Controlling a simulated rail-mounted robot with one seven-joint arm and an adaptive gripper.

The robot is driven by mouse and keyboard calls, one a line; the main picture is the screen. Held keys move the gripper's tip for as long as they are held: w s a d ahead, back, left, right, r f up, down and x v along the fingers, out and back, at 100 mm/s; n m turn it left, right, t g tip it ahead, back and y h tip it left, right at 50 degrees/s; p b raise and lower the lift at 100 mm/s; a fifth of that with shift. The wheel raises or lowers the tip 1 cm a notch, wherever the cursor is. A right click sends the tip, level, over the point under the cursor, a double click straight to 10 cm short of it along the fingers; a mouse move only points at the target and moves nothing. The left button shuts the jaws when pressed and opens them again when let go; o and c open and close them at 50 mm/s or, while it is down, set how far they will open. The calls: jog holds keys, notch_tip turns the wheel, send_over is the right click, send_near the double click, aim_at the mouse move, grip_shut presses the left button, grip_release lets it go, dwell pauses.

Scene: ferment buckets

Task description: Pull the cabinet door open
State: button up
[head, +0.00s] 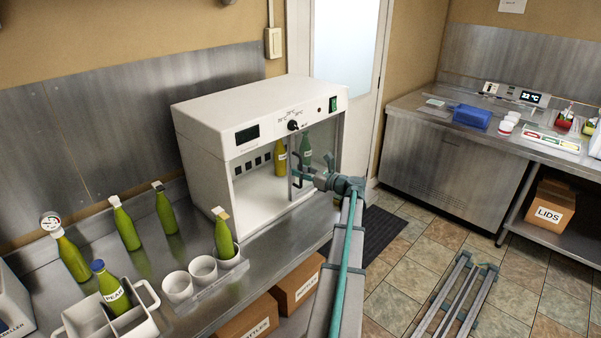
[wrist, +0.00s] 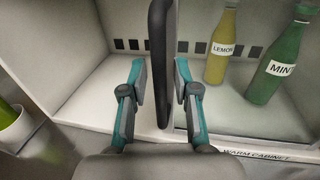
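The white warm cabinet (head: 245,115) stands on the steel counter. Its glass door (head: 322,155) shows at the right half of the front; I cannot tell whether it is fully shut. The dark vertical door handle (wrist: 160,65) runs between the fingers of my gripper (wrist: 160,85) in the wrist view. The fingers stand apart on either side of it, the right one very close, with a gap on the left. In the head view my gripper (head: 301,177) is in front of the cabinet and partly hides the handle. A lemon bottle (wrist: 221,45) and a mint bottle (wrist: 276,65) stand inside.
Several green bottles (head: 167,212), white cups (head: 203,268) and a white bottle carrier (head: 95,318) stand on the counter left of and before the cabinet. Cardboard boxes (head: 297,283) sit below. A second steel counter (head: 400,112) is at the right, with open tiled floor before it.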

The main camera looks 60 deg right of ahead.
dwell(0.3)
jog(key=s, duration=1.2)
jog(key=shift+d, duration=0.25)
